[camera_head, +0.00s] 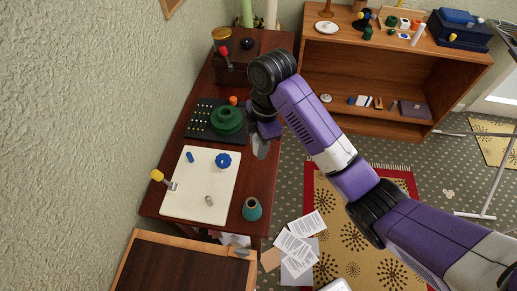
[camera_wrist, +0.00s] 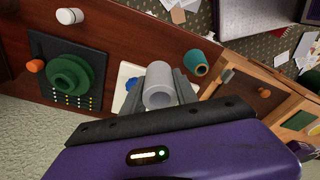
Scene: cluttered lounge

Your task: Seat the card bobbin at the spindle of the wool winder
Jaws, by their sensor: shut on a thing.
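My gripper (camera_wrist: 162,78) is shut on a pale grey hollow cylinder, the card bobbin (camera_wrist: 159,97), with its open end showing between the fingers. In the head view my gripper (camera_head: 262,142) is over the desk's right edge, beside a dark board with a green stepped wheel; the bobbin is not clearly visible there. A white board (camera_head: 190,205) with a yellow-knobbed handle (camera_head: 158,176), a blue toothed knob (camera_head: 223,160), a blue peg (camera_head: 190,157) and a grey peg (camera_head: 209,200) looks like the wool winder. I cannot tell which part is the spindle. My gripper and bobbin partly hide it in the wrist view.
The green stepped wheel (camera_head: 228,119) stands on its dark board. A teal cone (camera_head: 252,209) stands near the desk's front right. A white cylinder (camera_wrist: 70,16) sits by the desk edge in the wrist view. A wooden box (camera_head: 235,68) is at the back.

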